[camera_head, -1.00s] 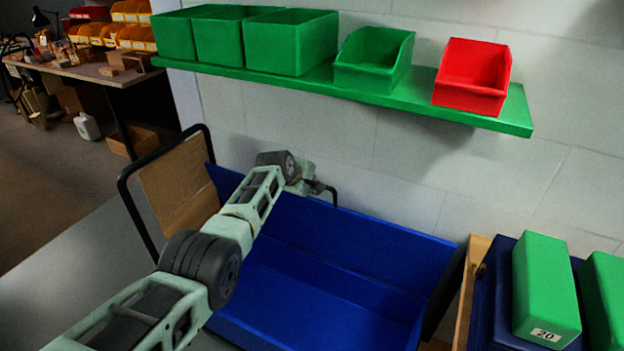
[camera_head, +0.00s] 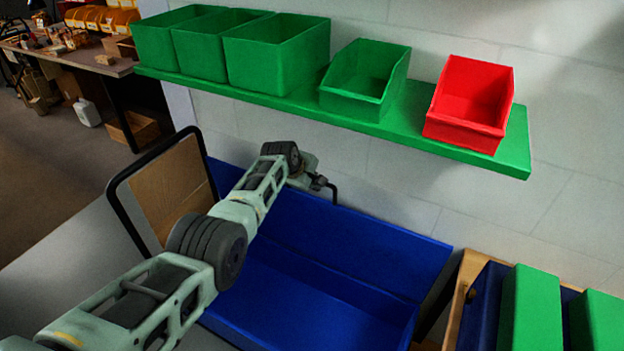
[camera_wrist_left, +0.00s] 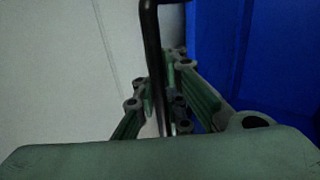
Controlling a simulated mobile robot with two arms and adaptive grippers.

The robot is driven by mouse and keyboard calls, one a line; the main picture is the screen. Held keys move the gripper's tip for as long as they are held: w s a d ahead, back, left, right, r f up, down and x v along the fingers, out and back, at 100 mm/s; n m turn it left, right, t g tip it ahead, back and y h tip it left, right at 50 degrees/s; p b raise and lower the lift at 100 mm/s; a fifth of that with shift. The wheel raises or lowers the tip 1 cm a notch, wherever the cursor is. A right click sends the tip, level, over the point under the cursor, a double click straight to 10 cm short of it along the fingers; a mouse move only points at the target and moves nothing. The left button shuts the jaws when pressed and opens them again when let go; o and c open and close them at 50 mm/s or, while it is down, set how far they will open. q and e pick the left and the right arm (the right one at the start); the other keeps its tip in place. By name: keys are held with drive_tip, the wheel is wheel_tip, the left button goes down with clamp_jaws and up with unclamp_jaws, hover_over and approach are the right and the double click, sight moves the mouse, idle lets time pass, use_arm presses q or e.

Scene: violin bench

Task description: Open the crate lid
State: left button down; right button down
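The blue crate (camera_head: 300,305) stands low in the middle of the head view, with its inside exposed and empty where I can see. Its blue lid (camera_head: 375,238) stands raised at the back, near the wall. A black bar handle (camera_head: 333,192) shows at the lid's upper edge. My left gripper (camera_head: 318,183) is at this handle, small and partly hidden by its own wrist. In the left wrist view, the black handle (camera_wrist_left: 151,50) runs between the fingers of my left gripper (camera_wrist_left: 166,88), which look closed around it. The lid also shows there as a blue surface (camera_wrist_left: 265,55). My right gripper is not in view.
A green shelf (camera_head: 415,130) with green bins (camera_head: 275,55) and a red bin (camera_head: 470,105) hangs above the crate. A black tube frame with a wooden board (camera_head: 170,190) stands left. Green boxes (camera_head: 530,310) are at the right. The pale wall is close behind.

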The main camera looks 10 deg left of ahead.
use_arm(q)
drive_tip(key=c, duration=1.8)
unclamp_jaws()
drive_tip(key=shift+w+r, duration=0.2)
drive_tip(key=shift+r, duration=0.7)
drive_tip(key=shift+s+f, duration=0.1)
drive_tip(key=shift+f, duration=0.05)
drive_tip(key=shift+s+f, duration=0.1)
drive_tip(key=shift+v, duration=6)
